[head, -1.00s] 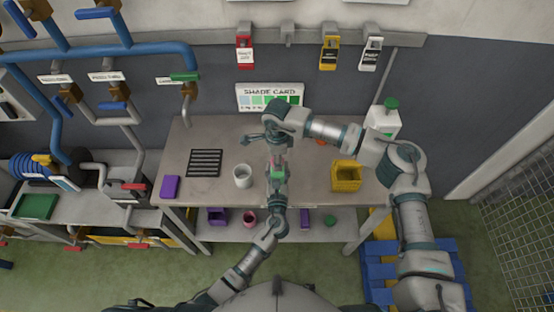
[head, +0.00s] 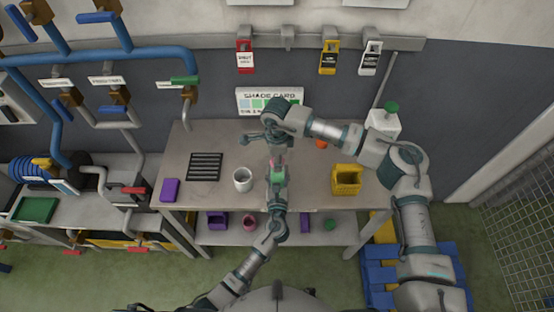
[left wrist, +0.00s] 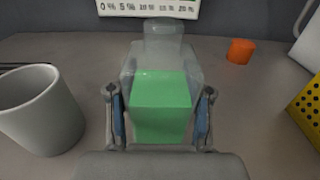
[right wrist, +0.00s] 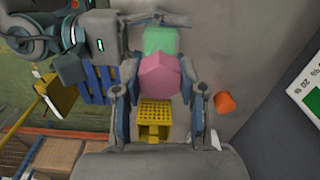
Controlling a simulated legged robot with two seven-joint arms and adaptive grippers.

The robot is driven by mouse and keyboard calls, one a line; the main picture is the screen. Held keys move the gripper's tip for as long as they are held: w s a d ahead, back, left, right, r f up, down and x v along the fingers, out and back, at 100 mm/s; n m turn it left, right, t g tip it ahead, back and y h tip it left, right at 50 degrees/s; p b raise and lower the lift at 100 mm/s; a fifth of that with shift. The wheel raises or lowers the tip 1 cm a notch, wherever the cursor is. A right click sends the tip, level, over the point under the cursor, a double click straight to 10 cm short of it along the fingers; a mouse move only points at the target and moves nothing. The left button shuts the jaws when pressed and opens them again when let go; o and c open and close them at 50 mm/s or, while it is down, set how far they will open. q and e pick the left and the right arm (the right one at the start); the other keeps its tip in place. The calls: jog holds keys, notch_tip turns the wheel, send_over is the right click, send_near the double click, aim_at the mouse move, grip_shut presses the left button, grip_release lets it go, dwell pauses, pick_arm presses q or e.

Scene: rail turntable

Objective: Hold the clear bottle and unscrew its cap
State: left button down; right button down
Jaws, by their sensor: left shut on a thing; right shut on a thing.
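The clear bottle (left wrist: 160,62) with green contents stands upright between the fingers of my left gripper (left wrist: 160,118), which is shut on it. Its bare, translucent neck shows at the top of the left wrist view. In the head view the bottle (head: 279,177) is above my left gripper (head: 278,190), over the table. My right gripper (right wrist: 163,100) is shut on a pink faceted cap (right wrist: 160,78). The green of the bottle (right wrist: 160,40) shows beyond the cap. In the head view my right gripper (head: 276,150) points down just above the bottle. The cap is outside the left wrist view.
A white cup (head: 242,180) stands left of the bottle on the table (head: 215,140). A yellow perforated bin (head: 346,180) and a small orange piece (left wrist: 240,51) are to the right. A black grate (head: 204,166) lies left and a shade card (head: 270,100) stands behind.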

jog(key=shift+r, duration=2.35)
pick_arm(q)
jog(key=shift+c, duration=2)
grip_release()
jog(key=s, duration=1.2)
jog(key=shift+f, duration=0.1)
